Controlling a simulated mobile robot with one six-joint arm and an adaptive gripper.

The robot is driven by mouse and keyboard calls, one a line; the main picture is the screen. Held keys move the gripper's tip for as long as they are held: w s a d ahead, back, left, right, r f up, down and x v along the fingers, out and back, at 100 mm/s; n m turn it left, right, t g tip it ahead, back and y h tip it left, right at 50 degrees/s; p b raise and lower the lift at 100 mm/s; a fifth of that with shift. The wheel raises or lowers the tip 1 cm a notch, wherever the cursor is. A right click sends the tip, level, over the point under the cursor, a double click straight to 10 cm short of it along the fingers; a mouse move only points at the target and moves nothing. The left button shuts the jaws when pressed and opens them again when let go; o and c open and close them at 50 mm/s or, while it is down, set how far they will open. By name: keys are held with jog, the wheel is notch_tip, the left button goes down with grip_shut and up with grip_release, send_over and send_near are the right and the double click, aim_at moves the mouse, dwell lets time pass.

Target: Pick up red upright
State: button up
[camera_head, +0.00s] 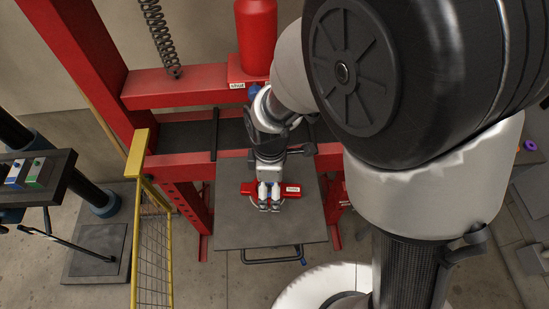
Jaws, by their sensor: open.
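A red part (291,189), which I take to be the red upright, lies across the dark grey plate (290,232). It has a small white label near its right end. My gripper (269,205) is over the middle of the red part and hides that section, so only its left and right ends show. The gripper is open, with its fingers pointing down toward the plate. I cannot tell from this view how high the fingertips are above the plate or whether they touch the part.
A red press frame (190,85) with a red cylinder (256,38) stands behind the plate. My arm fills the upper right. Bare floor shows around the plate.

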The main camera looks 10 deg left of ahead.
jog(key=shift+f, duration=0.8)
jog(key=shift+r, duration=0.1)
jog(key=shift+c, duration=0.2)
jog(key=c, duration=1.4)
jog(key=shift+c, duration=0.2)
